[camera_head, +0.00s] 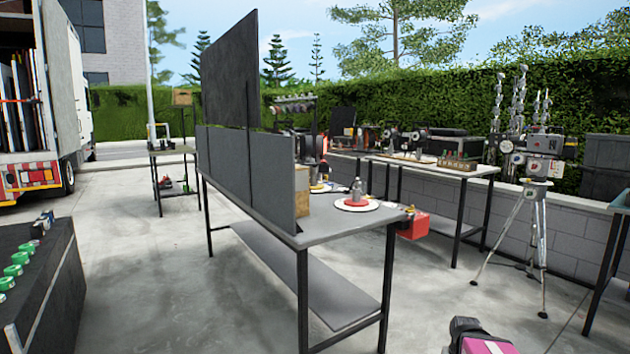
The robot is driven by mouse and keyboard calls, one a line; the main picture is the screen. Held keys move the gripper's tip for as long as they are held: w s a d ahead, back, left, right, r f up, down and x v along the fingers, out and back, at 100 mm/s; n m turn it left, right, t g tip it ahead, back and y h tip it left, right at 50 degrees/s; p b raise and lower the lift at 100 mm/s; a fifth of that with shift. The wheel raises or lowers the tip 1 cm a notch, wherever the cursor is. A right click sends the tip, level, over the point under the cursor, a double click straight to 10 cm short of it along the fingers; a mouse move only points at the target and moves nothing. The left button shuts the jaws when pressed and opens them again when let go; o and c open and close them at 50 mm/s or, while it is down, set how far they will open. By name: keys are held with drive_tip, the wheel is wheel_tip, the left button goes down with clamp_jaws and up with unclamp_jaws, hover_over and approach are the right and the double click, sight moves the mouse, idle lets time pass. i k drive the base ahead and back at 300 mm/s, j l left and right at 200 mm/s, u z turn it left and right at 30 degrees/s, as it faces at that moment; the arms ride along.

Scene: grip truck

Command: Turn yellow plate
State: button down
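A small, partly hidden plate with yellow on it (320,188) lies on the near grey table, behind a brown box. I cannot tell which way it is turned. A round white plate with a red middle (340,205) lies closer, near the right end of the same table. A grey metal bottle-like piece (357,191) stands on it. My gripper does not show clearly in this view. A black and pink part at the lower right edge may be mine, but no fingertips show.
The near table (335,232) has dark upright panels (245,170) along its left side. Concrete floor around the near table is open.

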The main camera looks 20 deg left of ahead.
sight(314, 184)
drive_tip(key=i, duration=0.6)
drive_tip(key=i+l+z, duration=0.1)
drive_tip(key=i+z, duration=0.25)
drive_tip(key=i, duration=0.25)
drive_tip(key=i+z, duration=0.4)
drive_tip(key=i, duration=0.2)
drive_tip(key=i+j+z, duration=0.35)
drive_tip(key=i, duration=0.2)
drive_tip(key=i+u, duration=0.3)
drive_tip(key=i, duration=0.15)
drive_tip(key=i+l+u, duration=0.25)
drive_tip(key=i, duration=0.2)
drive_tip(key=i+l+u, duration=0.1)
drive_tip(key=i+u, duration=0.2)
drive_tip(key=i+j+u, duration=0.25)
drive_tip(key=i+u, duration=0.2)
drive_tip(key=i+j+u, duration=0.1)
drive_tip(key=i+u, duration=0.75)
drive_tip(key=i+l+u, duration=0.2)
drive_tip(key=i+u, duration=0.4)
drive_tip(key=i, duration=5)
